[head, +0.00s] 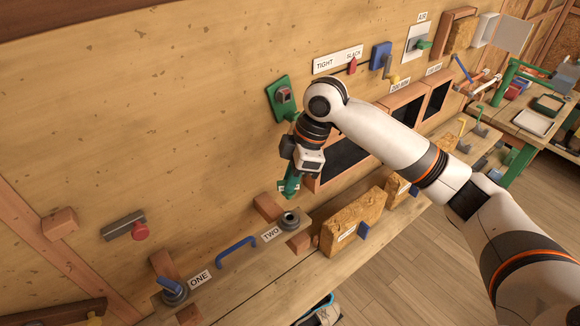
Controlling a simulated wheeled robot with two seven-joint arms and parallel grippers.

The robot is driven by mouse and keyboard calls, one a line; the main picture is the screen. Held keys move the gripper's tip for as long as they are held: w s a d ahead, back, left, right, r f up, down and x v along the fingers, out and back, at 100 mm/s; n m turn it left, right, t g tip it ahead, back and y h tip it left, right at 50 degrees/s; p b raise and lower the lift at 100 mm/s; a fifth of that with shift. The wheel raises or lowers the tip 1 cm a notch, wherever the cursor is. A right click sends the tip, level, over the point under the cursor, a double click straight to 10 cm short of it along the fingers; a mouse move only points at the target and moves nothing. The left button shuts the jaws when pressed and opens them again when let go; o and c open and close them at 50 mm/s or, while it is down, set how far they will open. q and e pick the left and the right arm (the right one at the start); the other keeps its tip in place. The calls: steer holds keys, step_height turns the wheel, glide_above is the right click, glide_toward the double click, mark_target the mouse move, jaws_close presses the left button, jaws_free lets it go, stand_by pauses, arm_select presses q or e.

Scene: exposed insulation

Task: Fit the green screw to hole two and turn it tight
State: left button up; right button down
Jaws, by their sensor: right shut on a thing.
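My right gripper (291,175) comes in from the right and points down, shut on the green screw (289,188). The screw is just above hole two (290,219), a dark round socket on the wooden ledge beside the TWO label (271,233). A small gap seems to show between the screw and the socket, but I cannot tell their exact alignment. The gripper's wrist hides part of the screw's upper end. My left gripper is not in view.
Hole one (174,294) has a blue-handled piece in it, by the ONE label (199,278). Yellowish insulation blocks (352,222) sit to the right. A green switch box (283,97) is on the wall behind.

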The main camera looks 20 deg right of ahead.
mark_target(296, 188)
steer(key=shift+s+d, duration=0.15)
steer(key=shift+s, duration=0.05)
steer(key=shift+w+f, duration=0.15)
steer(key=shift+f, duration=0.3)
steer(key=shift+f+b, duration=0.4)
steer(key=shift+f, duration=0.3)
step_height(296, 188, down, 2)
steer(key=shift+f+b, duration=0.15)
steer(key=shift+b, duration=0.3)
steer(key=shift+f, duration=0.6)
arm_select(q)
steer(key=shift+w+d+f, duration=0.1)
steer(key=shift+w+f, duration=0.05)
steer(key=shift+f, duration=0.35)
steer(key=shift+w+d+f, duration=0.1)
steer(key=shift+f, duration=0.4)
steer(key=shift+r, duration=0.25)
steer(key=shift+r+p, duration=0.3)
steer(key=shift+p, duration=0.1)
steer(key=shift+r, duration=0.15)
